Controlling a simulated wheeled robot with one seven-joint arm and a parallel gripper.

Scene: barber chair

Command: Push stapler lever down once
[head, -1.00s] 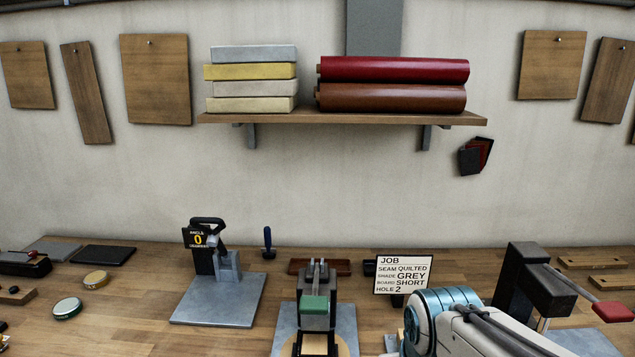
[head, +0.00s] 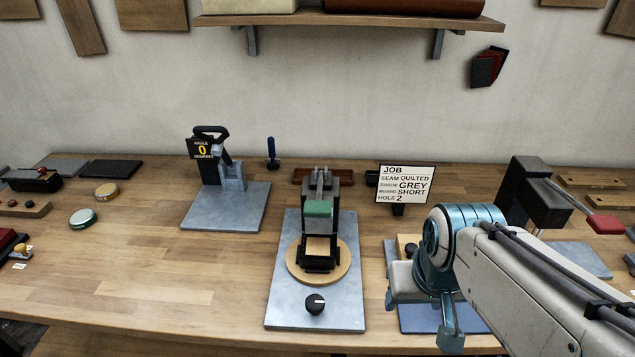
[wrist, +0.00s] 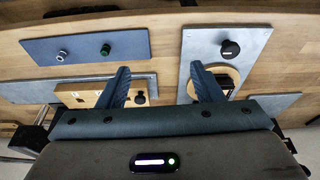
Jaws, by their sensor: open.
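A black upright device (head: 540,193) stands at the right of the bench in the head view, with a lever ending in a red grip (head: 606,224). It looks like the stapler, though no label confirms this. The lever sticks out to the right, its grip above the bench. My gripper (wrist: 163,78) is open and empty in the wrist view, its two blue fingers well apart. It is over the bench, left of the red grip in the head view, and apart from it. My arm hides part of the bench around the device.
A press with a green block (head: 318,208) and black knob (head: 315,304) stands at centre. A blue plate with knobs (wrist: 88,46) and a wooden piece (wrist: 78,93) lie below my gripper. A JOB sign (head: 405,184) stands behind.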

